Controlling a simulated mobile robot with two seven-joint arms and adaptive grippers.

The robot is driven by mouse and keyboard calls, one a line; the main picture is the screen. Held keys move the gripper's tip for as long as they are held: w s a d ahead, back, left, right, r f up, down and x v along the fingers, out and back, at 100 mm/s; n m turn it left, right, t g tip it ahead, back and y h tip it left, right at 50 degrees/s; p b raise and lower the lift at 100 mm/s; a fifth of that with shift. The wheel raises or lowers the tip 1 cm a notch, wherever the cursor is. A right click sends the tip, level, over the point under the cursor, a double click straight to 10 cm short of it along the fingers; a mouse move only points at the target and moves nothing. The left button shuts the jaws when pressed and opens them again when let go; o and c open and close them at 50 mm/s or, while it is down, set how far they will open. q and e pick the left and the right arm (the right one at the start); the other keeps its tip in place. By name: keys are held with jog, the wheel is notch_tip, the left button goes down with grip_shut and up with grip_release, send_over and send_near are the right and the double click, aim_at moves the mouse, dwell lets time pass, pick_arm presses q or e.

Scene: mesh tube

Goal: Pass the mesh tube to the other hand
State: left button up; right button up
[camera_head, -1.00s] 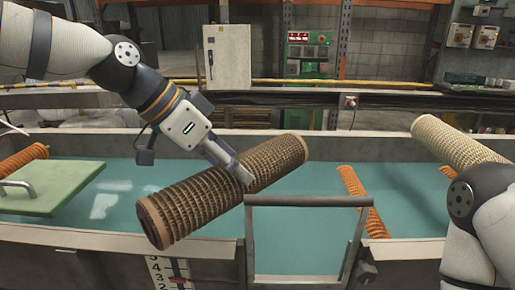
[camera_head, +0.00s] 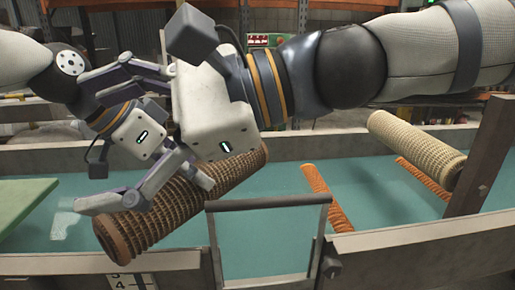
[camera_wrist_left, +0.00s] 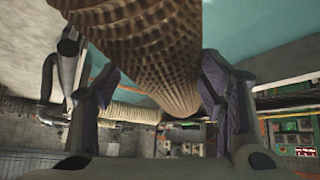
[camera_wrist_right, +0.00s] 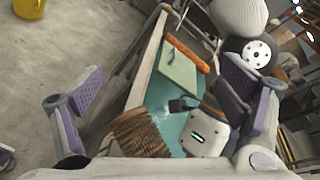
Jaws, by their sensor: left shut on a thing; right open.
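The brown mesh tube (camera_head: 125,230) lies aslant over the basin, its near end low at the left. My left gripper (camera_head: 200,175) is shut on it toward its far part; the left wrist view shows the tube (camera_wrist_left: 150,45) between both fingers. My right gripper (camera_head: 95,142) is open, its fingers spread toward the left, one above and one below my left gripper's body. In the right wrist view the tube's end (camera_wrist_right: 138,133) and my left gripper's body lie between the spread fingers. The right gripper's body and lower finger hide part of the tube's middle.
A pale mesh tube (camera_head: 417,143) rests at the right by a dark post (camera_head: 482,155). Orange tubes (camera_head: 326,198) lie in the teal basin. A grey frame (camera_head: 268,204) stands at the basin's front edge. A green board (camera_head: 22,212) is at the left.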

pick_arm(q)
jog(key=shift+r, duration=0.1)
pick_arm(e)
jog(key=w+d+f+t+h, duration=0.4)
jog(key=w+d+t+h, duration=0.1)
jog(key=w+d, duration=0.2)
jog(key=w+d+f+t+h, duration=0.4)
jog(key=w+d+t+h, duration=0.15)
jog(key=d, duration=0.25)
jog(key=shift+n+g+y, duration=0.25)
jog(key=shift+n, duration=0.05)
jog(key=x, duration=1.2)
jog(key=shift+w, duration=0.3)
pick_arm(q)
jog(key=shift+s, duration=0.1)
pick_arm(e)
jog(key=c, duration=1.6)
pick_arm(q)
jog(key=o, duration=1.7)
pick_arm(e)
jog(key=shift+r, duration=0.1)
pick_arm(q)
jog(key=shift+o, duration=0.2)
